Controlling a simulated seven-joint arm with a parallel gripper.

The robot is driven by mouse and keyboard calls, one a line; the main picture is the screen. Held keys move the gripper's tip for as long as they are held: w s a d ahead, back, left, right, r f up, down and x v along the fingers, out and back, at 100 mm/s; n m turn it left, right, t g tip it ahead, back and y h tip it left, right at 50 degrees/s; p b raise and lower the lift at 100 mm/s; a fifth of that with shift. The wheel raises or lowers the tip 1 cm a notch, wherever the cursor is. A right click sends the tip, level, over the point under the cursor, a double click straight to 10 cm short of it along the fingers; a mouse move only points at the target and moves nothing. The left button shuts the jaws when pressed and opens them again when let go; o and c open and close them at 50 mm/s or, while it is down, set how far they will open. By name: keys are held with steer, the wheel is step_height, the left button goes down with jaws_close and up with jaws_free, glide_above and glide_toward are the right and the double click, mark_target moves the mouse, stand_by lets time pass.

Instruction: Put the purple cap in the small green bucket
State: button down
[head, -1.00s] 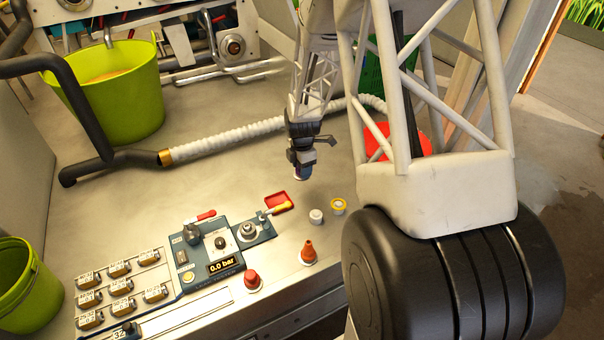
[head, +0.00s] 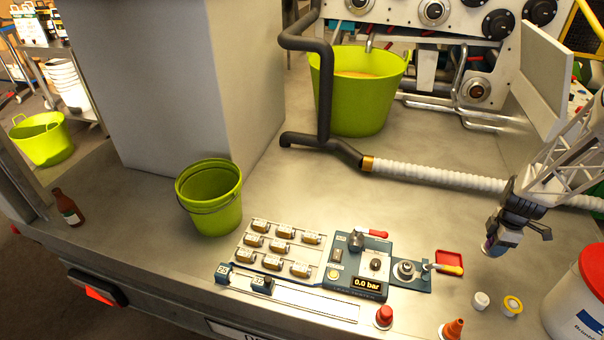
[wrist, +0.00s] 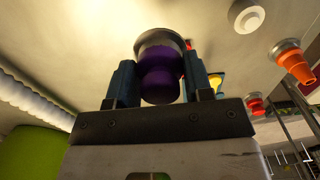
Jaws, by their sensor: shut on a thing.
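The purple cap (wrist: 161,84) sits between the two fingers of my gripper (wrist: 163,90) in the wrist view, with its pale round rim facing away from the palm. In the head view my gripper (head: 491,246) is at the right, pointing down above the metal deck, with a bit of the cap at its tip. The small green bucket (head: 214,214) stands upright on the deck left of the control panel, well to the left of my gripper. Its bottom inside is not visible.
A control panel (head: 357,265) and a rack of small brass blocks (head: 281,236) lie between bucket and gripper. A white cap (head: 480,301), a yellow-ringed cap (head: 512,306), a red cap (head: 384,317) and an orange cone (head: 452,329) stand near the front. A ribbed hose (head: 440,175) crosses behind.

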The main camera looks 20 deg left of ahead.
steer(key=shift+r, duration=0.1)
step_height(320, 180, up, 12)
steer(key=w+a+n, duration=0.3)
steer(key=w+a, duration=0.1)
steer(key=a, duration=1)
steer(key=w+a+n, duration=0.3)
steer(key=w+a, duration=0.1)
steer(key=a, duration=1)
steer(key=w+a+n, duration=0.4)
steer(key=a, duration=1)
steer(key=s+a+n, duration=0.3)
steer(key=s+a, duration=0.3)
steer(key=a, duration=0.9)
steer(key=s+a+n, duration=0.3)
steer(key=s+a, duration=0.3)
steer(key=a, duration=0.9)
steer(key=s+a+n, duration=0.3)
steer(key=s+a, duration=0.3)
steer(key=a, duration=0.9)
step_height(320, 180, down, 11)
